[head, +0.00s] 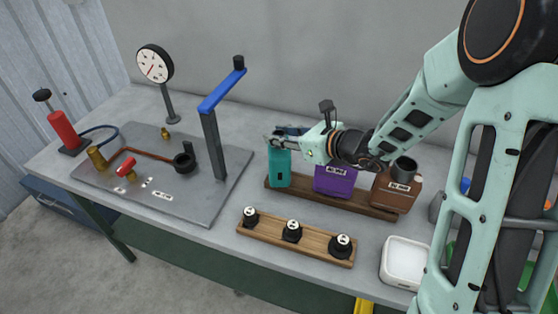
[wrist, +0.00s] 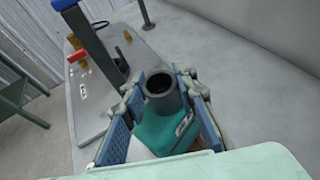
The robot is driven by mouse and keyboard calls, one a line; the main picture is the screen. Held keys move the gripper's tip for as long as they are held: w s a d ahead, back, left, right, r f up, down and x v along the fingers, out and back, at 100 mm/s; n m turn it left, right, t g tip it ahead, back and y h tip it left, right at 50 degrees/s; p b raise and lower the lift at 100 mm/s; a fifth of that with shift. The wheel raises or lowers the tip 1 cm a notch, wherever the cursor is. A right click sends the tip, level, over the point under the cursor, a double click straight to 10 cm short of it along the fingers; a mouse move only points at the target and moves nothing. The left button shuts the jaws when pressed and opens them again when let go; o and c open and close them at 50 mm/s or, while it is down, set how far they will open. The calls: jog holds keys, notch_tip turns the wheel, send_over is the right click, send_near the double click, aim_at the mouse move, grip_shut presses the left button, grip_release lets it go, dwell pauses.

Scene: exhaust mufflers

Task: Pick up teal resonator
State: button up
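The teal resonator (head: 279,168) stands upright at the left end of a wooden rack (head: 343,200). It has a dark round neck and a small label, both seen in the wrist view (wrist: 160,135). My gripper (head: 288,138) is at its top, reaching in from the right. In the wrist view, my gripper (wrist: 165,85) has one blue-padded finger on each side of the neck and upper body. The fingers lie very close to it; whether they press on it cannot be made out. The resonator's lower part is hidden in the wrist view.
A purple resonator (head: 335,179) and a brown one (head: 395,190) share the rack. A wooden strip (head: 270,241) with black knobs lies in front. A blue-armed post (head: 214,142) stands left on a metal plate (head: 200,212). A white tray (head: 385,270) is at right.

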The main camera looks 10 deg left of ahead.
grip_shut()
jog(key=shift+r, duration=0.1)
